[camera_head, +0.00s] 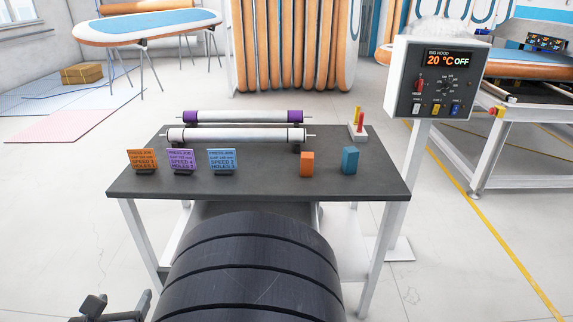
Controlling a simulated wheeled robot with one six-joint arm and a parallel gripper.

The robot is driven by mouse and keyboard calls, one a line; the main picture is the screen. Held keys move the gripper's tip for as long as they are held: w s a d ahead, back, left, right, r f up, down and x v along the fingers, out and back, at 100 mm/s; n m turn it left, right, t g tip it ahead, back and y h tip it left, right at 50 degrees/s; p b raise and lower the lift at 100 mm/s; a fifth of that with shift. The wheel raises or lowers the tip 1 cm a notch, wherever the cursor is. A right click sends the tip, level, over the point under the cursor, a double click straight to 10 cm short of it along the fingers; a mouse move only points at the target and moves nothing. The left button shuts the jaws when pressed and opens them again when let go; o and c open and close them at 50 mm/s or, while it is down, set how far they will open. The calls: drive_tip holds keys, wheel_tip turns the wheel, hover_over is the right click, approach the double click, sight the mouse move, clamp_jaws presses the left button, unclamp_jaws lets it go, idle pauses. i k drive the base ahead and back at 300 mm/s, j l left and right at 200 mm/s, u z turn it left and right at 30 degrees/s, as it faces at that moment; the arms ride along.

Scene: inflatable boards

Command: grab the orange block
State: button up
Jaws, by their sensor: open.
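The orange block (307,163) stands upright on the dark tabletop (260,183), right of the middle and near the front edge. A similar blue block (350,160) stands a little to its right, with a gap between them. My gripper (120,303) shows only in part at the bottom left, cut off by the picture edge. It is open, in front of and below the table, well apart from the orange block. Nothing shows between its fingers.
Orange, purple and blue cards (182,160) stand left on the table. Two white rollers (235,134) lie behind them. A small stand with red and yellow pegs (358,128) is at the back right. A control box (437,80) on a post stands beside the table's right end.

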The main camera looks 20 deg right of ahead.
sight(307, 159)
drive_tip(key=i+l+u, duration=0.1)
drive_tip(key=u, duration=0.35)
drive_tip(key=i+l+u, duration=0.1)
drive_tip(key=l+u, duration=0.15)
drive_tip(key=u, duration=0.2)
drive_tip(key=l, duration=1.15)
drive_tip(key=l+z, duration=0.25)
drive_tip(key=z, duration=0.25)
drive_tip(key=i+l+z, duration=0.1)
drive_tip(key=z, duration=0.35)
drive_tip(key=i+l+z, duration=0.1)
drive_tip(key=l+z, duration=0.2)
drive_tip(key=z, duration=0.2)
